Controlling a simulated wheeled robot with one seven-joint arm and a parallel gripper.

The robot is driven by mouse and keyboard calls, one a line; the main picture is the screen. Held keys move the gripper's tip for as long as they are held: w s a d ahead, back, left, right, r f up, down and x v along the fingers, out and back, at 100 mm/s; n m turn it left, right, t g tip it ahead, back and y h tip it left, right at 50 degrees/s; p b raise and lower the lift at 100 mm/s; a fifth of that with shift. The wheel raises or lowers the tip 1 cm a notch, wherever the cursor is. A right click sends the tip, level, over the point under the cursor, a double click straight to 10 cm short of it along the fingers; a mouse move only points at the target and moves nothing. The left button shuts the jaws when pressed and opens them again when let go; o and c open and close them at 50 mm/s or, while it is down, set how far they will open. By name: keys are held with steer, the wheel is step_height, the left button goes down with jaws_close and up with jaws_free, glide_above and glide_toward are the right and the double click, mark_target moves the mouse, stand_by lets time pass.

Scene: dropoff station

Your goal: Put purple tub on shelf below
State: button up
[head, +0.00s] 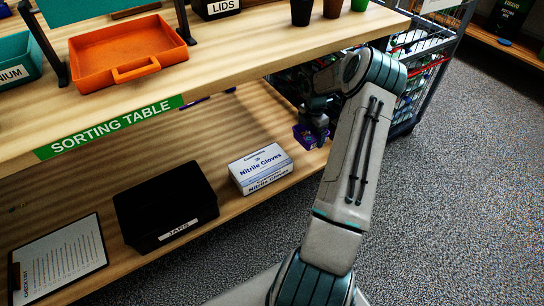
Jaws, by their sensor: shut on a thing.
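A small purple tub (304,137) is at the right end of the lower shelf (215,205), beneath the sorting table top. My gripper (316,128) reaches down from the wrist and is shut on the tub. The tub is close to the shelf's right end; I cannot tell whether its base touches the board. The gripper's fingers are small and dark, partly hidden by the tub and arm.
A nitrile gloves box (262,169), a black jars bin (165,205) and a checklist clipboard (62,258) lie on the lower shelf. The table top (225,62) overhangs it, with an orange tray (125,55) above. A wire cart (425,60) stands right.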

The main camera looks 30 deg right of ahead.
mark_target(307, 157)
step_height(307, 157, down, 10)
steer(key=b, duration=0.4)
steer(key=shift+f, duration=0.1)
steer(key=o, duration=0.7)
step_height(307, 157, up, 8)
steer(key=p, duration=0.3)
steer(key=shift+f, duration=0.1)
steer(key=shift+s, duration=0.1)
